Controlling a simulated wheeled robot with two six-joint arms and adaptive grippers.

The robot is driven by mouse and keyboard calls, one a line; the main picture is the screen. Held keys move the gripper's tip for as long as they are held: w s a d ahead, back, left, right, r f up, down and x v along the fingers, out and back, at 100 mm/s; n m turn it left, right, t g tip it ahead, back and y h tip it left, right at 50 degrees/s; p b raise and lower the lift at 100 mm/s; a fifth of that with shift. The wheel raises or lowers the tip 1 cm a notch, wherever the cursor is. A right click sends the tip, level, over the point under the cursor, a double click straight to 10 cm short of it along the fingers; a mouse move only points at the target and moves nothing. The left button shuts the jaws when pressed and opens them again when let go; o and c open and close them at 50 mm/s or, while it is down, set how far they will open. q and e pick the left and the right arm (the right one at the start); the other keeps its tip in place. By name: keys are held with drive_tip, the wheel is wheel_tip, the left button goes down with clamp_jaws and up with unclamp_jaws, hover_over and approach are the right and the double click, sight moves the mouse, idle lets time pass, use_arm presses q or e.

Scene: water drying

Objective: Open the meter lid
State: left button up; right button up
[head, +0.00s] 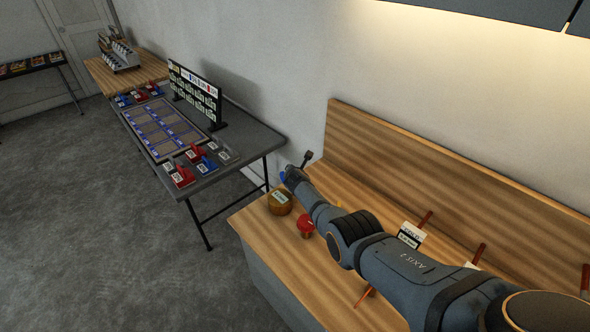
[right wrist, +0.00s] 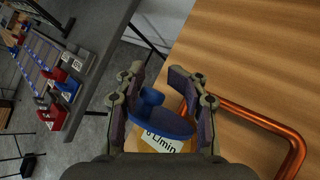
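The meter (head: 280,203) is a round, brass-coloured body with a white label on its top, standing on the wooden bench. Its label, reading "L/min", shows in the right wrist view (right wrist: 163,143). A blue lid (right wrist: 165,124) with a blue knob (right wrist: 150,98) shows there above the label and covers part of it. The lid appears raised, since the label shows below its edge. My right gripper (right wrist: 158,76) is open, with its fingers on either side of the blue lid; contact is unclear. In the head view my right gripper (head: 300,168) is just behind the meter. My left gripper is out of view.
A red knob (head: 305,226) stands beside the meter. A copper pipe (right wrist: 285,130) loops over the bench (head: 262,238). Tagged red-handled parts (head: 411,235) stand behind my right arm. A grey table (head: 250,135) with coloured blocks and a sign board stands left.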

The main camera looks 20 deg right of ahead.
drive_tip(key=shift+o, duration=1.2)
drive_tip(key=shift+s+f, duration=0.25)
drive_tip(key=shift+f, duration=0.25)
drive_tip(key=shift+w, duration=0.2)
drive_tip(key=shift+d, duration=0.1)
drive_tip(key=shift+w+r, duration=0.1)
drive_tip(key=shift+r, duration=0.15)
drive_tip(key=v, duration=1.2)
drive_tip(key=shift+f, duration=0.1)
